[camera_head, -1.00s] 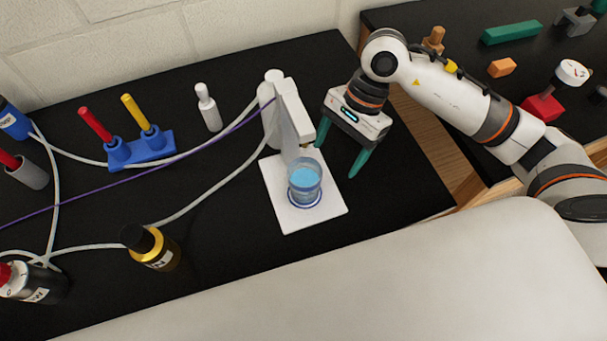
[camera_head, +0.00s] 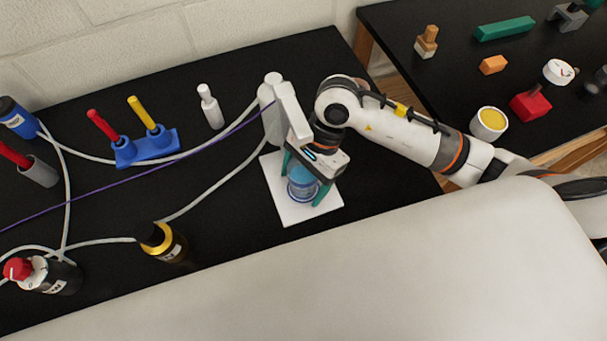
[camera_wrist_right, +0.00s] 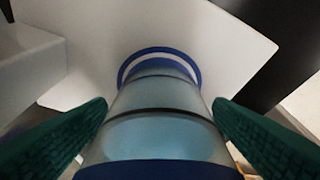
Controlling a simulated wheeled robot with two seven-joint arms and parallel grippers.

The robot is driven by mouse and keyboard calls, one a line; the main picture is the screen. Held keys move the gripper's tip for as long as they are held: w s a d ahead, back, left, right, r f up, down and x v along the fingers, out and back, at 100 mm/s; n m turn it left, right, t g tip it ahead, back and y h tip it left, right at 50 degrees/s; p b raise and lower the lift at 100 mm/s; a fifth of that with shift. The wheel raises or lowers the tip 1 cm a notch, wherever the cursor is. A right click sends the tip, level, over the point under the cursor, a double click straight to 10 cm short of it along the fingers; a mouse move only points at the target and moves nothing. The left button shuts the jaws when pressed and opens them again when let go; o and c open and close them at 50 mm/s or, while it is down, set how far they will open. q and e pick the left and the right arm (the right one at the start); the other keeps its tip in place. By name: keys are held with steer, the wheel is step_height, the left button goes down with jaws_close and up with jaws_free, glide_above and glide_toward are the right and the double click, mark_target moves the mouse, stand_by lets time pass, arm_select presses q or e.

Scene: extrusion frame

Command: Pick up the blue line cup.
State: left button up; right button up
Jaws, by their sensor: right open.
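The blue line cup (camera_head: 301,186) is clear with blue bands and light blue contents. It stands upright on the white plate (camera_head: 279,208) of the white dispenser (camera_head: 289,115). My right gripper (camera_head: 305,186) is open around the cup, one green finger on each side. The gripper body hides the cup's top in the head view. My left gripper is not in view.
The dispenser's spout column stands close behind the gripper. A blue rack (camera_head: 147,147) with red and yellow sticks, a white bottle (camera_head: 210,106) and a black-and-yellow bottle (camera_head: 162,242) are to the left. White tubes and a purple cable cross the black bench.

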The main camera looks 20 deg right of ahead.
steer(key=shift+c, duration=0.5)
steer(key=c, duration=1)
steer(key=shift+r, duration=0.1)
